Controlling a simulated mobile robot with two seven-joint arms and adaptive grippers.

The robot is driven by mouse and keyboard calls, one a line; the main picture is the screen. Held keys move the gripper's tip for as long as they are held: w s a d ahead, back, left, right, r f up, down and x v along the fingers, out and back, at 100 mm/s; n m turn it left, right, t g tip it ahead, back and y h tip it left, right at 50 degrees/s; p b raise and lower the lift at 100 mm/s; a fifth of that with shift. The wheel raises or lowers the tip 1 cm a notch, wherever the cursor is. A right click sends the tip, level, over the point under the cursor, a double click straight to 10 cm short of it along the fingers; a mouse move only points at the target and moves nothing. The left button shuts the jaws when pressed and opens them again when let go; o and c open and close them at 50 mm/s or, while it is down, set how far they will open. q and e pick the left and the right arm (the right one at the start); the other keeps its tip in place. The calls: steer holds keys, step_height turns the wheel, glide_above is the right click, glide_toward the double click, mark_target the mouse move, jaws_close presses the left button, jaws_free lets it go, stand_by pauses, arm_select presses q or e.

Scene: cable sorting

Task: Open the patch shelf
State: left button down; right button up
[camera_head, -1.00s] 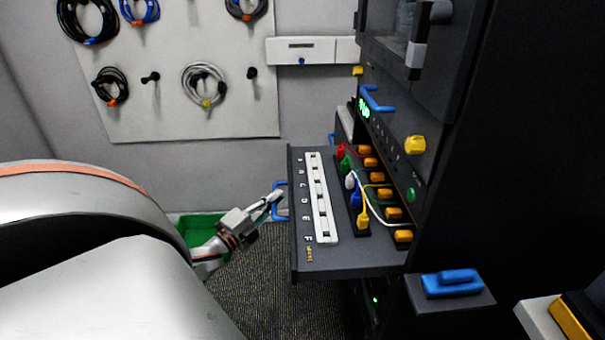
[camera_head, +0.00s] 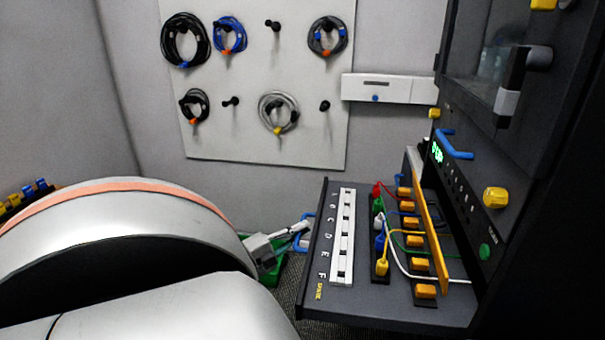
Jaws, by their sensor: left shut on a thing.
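The patch shelf (camera_head: 385,312) is a dark grey drawer standing out from the black rack. It carries a white lettered strip (camera_head: 341,240), coloured plugs with cables, and a row of orange blocks (camera_head: 408,220). A blue handle (camera_head: 309,219) is on the shelf's left front edge, partly hidden. My left gripper (camera_head: 301,228) is shut on this handle. My left arm hides much of the lower left. My right gripper is not in view.
The rack (camera_head: 508,130) has a blue handle (camera_head: 455,146), a yellow knob (camera_head: 495,197) and a green button (camera_head: 485,251). A pegboard (camera_head: 250,130) with coiled cables hangs on the back wall. A green bin (camera_head: 273,275) stands on the floor behind my gripper.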

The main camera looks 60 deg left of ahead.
arm_select(q)
steer(key=c, duration=2.1)
jaws_free()
steer(key=shift+s, duration=0.15)
steer(key=s, duration=0.4)
steer(key=s+f, duration=0.1)
steer(key=s, duration=0.2)
steer(key=s+d, duration=0.1)
steer(key=s, duration=0.3)
steer(key=shift+s+f, duration=0.3)
steer(key=shift+s, duration=0.05)
